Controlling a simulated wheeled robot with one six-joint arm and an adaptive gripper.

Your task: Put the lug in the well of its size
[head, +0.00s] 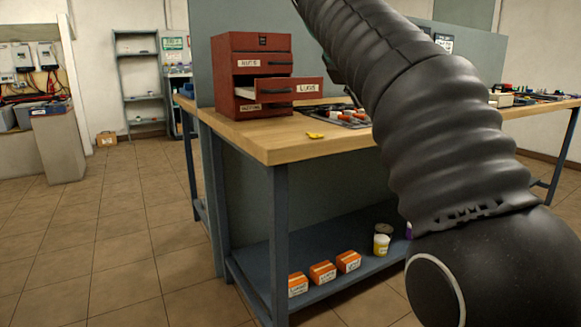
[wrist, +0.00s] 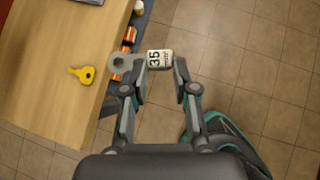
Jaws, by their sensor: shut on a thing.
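In the wrist view, my gripper (wrist: 160,72) is shut on the lug (wrist: 160,58). The lug has a pale barrel marked 35 between the fingertips and a grey ring sticking out to the left. It is held in the air off the table's edge, above the floor and lower shelf. In the head view my arm hides the gripper and lug. A red drawer cabinet (head: 225,85) stands on the workbench, and its drawer labelled LUGS (head: 308,88) is pulled open. The inside of that drawer and any wells cannot be seen.
The wooden workbench (head: 270,140) holds a yellow key-like piece (head: 315,135) near its edge, also in the wrist view (wrist: 82,74). A dark tray (head: 345,122) with tools lies behind. Orange boxes (head: 322,272) sit on the lower shelf. The tiled floor at left is clear.

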